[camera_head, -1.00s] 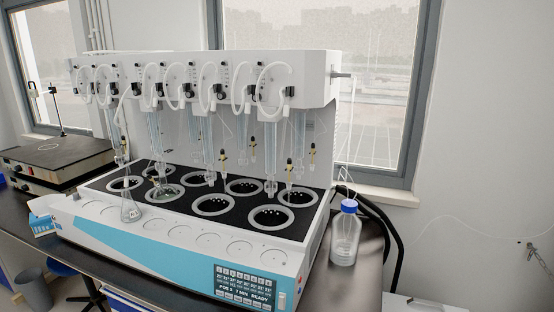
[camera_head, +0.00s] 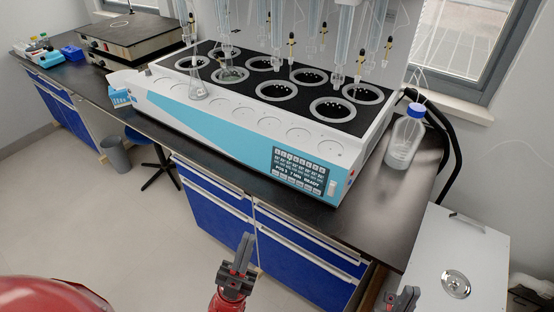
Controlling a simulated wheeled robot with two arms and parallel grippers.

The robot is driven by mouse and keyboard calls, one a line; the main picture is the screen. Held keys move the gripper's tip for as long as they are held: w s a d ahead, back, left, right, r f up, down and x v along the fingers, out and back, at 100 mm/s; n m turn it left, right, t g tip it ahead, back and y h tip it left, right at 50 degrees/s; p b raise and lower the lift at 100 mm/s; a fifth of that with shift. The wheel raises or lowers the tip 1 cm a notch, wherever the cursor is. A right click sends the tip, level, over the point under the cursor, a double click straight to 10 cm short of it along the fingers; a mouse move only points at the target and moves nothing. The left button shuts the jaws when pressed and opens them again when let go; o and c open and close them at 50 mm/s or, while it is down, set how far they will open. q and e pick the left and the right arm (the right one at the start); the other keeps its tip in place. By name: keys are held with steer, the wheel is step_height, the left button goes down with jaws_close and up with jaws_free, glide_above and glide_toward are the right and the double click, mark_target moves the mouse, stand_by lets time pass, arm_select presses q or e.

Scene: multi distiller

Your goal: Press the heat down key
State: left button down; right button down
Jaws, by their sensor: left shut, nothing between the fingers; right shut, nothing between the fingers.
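The key labels are too small to read, so I cannot tell which is heat down. My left gripper (camera_head: 244,242) is shut and empty, below the panel in front of the blue drawers. My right gripper (camera_head: 410,292) is shut, at the bottom edge right of centre, partly cut off. Both are apart from the panel.
A clear bottle with a blue cap (camera_head: 405,138) stands on the bench right of the distiller. A white cabinet (camera_head: 458,262) is at the lower right. A hot plate (camera_head: 130,32) is at the back left.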

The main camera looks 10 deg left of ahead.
arm_select(q)
steer(key=w+f+m+g+y+p, duration=0.4)
steer(key=w+f+m+g, duration=0.2)
steer(key=w+g, duration=0.45)
steer(key=w+a+f+m+g+y+p, duration=0.1)
steer(key=w+a+f+m+y+p, duration=0.1)
steer(key=w+a+y, duration=0.4)
step_height(320, 180, down, 3)
steer(key=shift+w+a+r+m+y+p, duration=0.1)
steer(key=shift+w+a+m+y+p, duration=0.4)
steer(key=shift+a+y, duration=0.5)
steer(key=p, duration=0.3)
glide_toward(275, 173)
steer(key=x, duration=0.5)
steer(key=shift+r, duration=0.2)
steer(key=shift+x, duration=0.8)
steer(key=shift+w+f+p, duration=0.15)
steer(key=shift+p, duration=0.15)
